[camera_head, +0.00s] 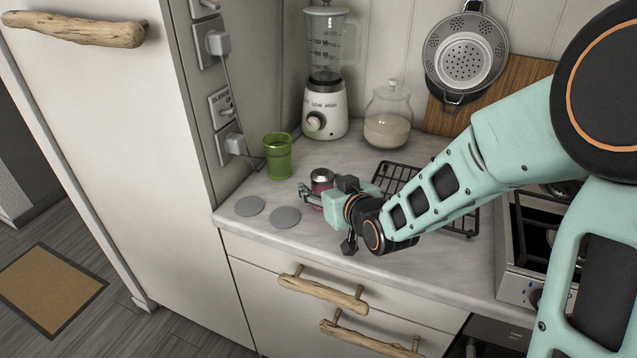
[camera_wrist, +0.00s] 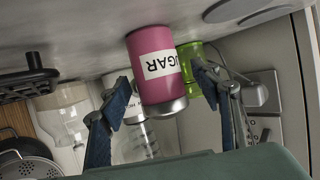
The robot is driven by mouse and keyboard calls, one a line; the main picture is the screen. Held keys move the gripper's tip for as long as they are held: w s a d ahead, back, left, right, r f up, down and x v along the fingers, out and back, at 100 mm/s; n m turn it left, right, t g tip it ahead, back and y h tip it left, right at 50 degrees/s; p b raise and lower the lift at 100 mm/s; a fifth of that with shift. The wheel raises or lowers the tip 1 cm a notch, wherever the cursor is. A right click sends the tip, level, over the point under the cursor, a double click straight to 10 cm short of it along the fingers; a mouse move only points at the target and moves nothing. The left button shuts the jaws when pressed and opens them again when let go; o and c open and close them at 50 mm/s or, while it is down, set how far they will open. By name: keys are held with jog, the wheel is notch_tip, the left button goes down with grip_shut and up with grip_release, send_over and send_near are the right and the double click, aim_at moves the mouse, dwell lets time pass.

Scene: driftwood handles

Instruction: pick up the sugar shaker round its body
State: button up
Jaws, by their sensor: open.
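The sugar shaker is a pink can with a white SUGAR label and a metal cap. In the head view the sugar shaker (camera_head: 320,186) stands upright on the counter, its lower body partly hidden by my gripper (camera_head: 322,194). In the wrist view, which is turned over, the shaker (camera_wrist: 150,48) shows between the two blue-padded fingers of my gripper (camera_wrist: 161,88). My gripper is open, with a finger on either side of the shaker in the picture. Small gaps show beside it. I cannot tell how deep it sits between the pads.
A green cup (camera_head: 278,160) stands left of the shaker, near the wall. Two grey discs (camera_head: 267,212) lie at the front left. A black rack (camera_head: 400,176) is to the right. A blender (camera_head: 325,108) and a glass jar (camera_head: 388,118) stand behind.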

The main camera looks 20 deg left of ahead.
jog(key=shift+w+a+f, duration=0.15)
jog(key=shift+w+a, duration=0.05)
jog(key=c, duration=1.4)
jog(key=shift+o, duration=0.2)
